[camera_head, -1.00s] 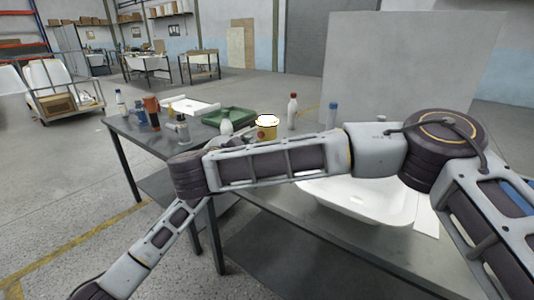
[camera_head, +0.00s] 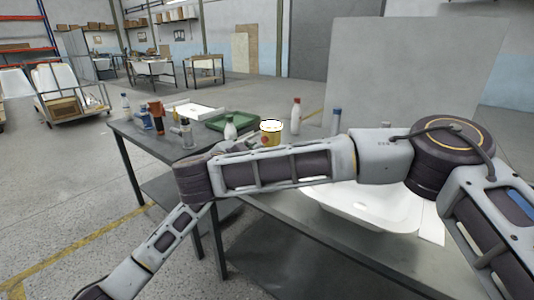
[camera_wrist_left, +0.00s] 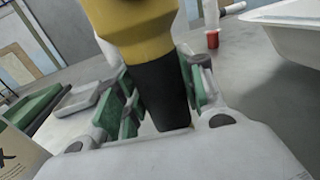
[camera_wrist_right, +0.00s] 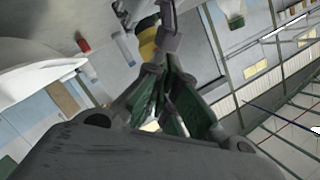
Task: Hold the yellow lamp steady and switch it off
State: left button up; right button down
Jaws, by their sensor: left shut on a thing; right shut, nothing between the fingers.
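The yellow lamp (camera_wrist_left: 138,25) has a yellow head and a black handle (camera_wrist_left: 160,92). My left gripper (camera_wrist_left: 165,85) is shut on the handle in the left wrist view. In the head view the lamp's yellow top (camera_head: 271,137) shows above my right arm, with a pale disc and a dark rim. My right gripper (camera_wrist_right: 167,48) is shut and empty. The yellow of the lamp (camera_wrist_right: 147,44) shows just beyond its fingertips in the right wrist view; I cannot tell whether they touch.
A white basin (camera_head: 372,208) sits on the table to the right, before a grey panel (camera_head: 415,75). A green tray (camera_head: 232,120), white bottles (camera_head: 296,115) and a drill-like orange tool (camera_head: 157,115) stand around the lamp. My right arm crosses above the table.

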jog(key=s+a+f+g+y, duration=0.5)
jog(key=s+f+g+y, duration=0.35)
jog(key=f, duration=0.35)
jog(key=s+a+r+m+g+y, duration=0.1)
jog(key=s+a+m+g+y, duration=0.25)
jog(key=s+g+y, duration=0.35)
jog(key=w+d+r+m+t+y, duration=0.2)
jog(key=d+r+m+y, duration=0.1)
jog(key=r+m, duration=0.3)
jog(key=w+d+r+m+t+y, duration=0.2)
jog(key=r+m+y, duration=0.2)
jog(key=m, duration=0.3)
jog(key=w+d+f+m+t+h, duration=0.1)
jog(key=w+d+m+t+h, duration=0.4)
jog(key=w+d+m+t, duration=0.4)
jog(key=w+d+m, duration=0.2)
jog(key=d+m, duration=0.3)
jog(key=m, duration=0.2)
jog(key=shift+d+f+t, duration=0.15)
jog(key=shift+f+t, duration=0.05)
jog(key=shift+t, duration=0.15)
